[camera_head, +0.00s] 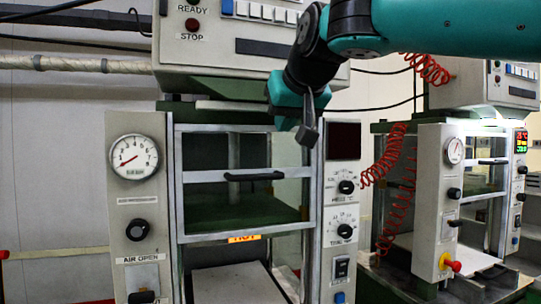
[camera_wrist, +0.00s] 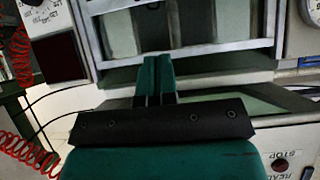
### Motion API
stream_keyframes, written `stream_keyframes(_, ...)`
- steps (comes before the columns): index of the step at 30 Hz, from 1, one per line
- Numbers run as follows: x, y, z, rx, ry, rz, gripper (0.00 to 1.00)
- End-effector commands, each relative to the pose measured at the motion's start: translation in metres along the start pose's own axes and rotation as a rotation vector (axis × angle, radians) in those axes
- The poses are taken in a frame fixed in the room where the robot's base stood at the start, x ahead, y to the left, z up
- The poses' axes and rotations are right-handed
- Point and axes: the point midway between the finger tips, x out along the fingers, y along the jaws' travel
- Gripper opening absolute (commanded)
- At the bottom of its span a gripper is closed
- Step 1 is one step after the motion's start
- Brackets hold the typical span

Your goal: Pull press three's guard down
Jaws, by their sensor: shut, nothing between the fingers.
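The near press has a clear guard with a pale metal frame (camera_head: 308,215) between its two front panels. A black bar handle (camera_head: 253,177) sits on a cross rail of this frame. The opening below the frame shows the pale bed. My gripper (camera_head: 308,136) is shut and empty, in front of the upper right part of the press, above and right of the handle. In the wrist view, turned upside down, the shut teal fingers (camera_wrist: 156,72) point at a frame rail (camera_wrist: 200,50). Part of the handle shows at the top edge. I cannot read a press number.
A pressure gauge (camera_head: 134,156) and knobs are on the left panel. More knobs are on the right panel. A control box (camera_head: 240,50) overhangs above. A second press (camera_head: 433,205) stands right, with a red coiled hose (camera_head: 387,157) between.

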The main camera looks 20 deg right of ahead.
Motion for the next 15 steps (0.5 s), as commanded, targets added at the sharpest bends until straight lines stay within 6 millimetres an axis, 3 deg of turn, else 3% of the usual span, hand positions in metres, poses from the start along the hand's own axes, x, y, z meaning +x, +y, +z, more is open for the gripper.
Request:
stream_keyframes(12, 0.086, 0.001, -0.001, -0.001, -0.006, 0.001, 0.00)
stream_keyframes(15, 0.097, 0.001, 0.012, -0.002, -0.005, 0.000, 0.00)
